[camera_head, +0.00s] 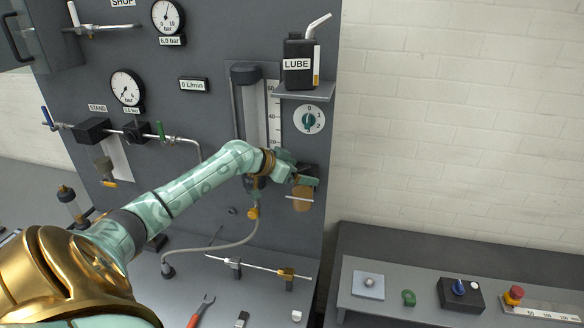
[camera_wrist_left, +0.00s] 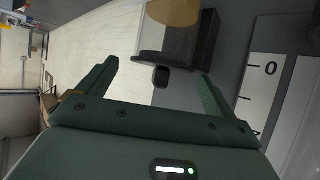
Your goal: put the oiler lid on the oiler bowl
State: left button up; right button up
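The oiler bowl (camera_head: 302,197) is a small clear vessel with amber oil, on the right side of the grey panel. In the left wrist view the bowl (camera_wrist_left: 184,42) shows at the top, its amber part at the frame edge. The oiler lid (camera_wrist_left: 160,58) appears as a dark disc with a small black knob at the bowl's near end; I cannot tell whether it is seated. My left gripper (camera_head: 307,181) is just above the bowl. In the left wrist view its fingers (camera_wrist_left: 158,78) stand apart on either side of the knob, with visible gaps. My right gripper is out of view.
A shelf (camera_head: 304,92) with the black LUBE can (camera_head: 299,60) and a dial (camera_head: 309,119) are above the gripper. A clear tube with a scale (camera_head: 249,105) is beside it. A bench (camera_head: 440,309) with buttons stands at the lower right.

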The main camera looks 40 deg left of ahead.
pick_arm(q)
jog(key=shift+s+a, duration=0.15)
jog(key=shift+s, duration=0.15)
jog(key=v, duration=1.5)
jog(key=shift+s+r, duration=0.2)
jog(key=shift+r, duration=0.15)
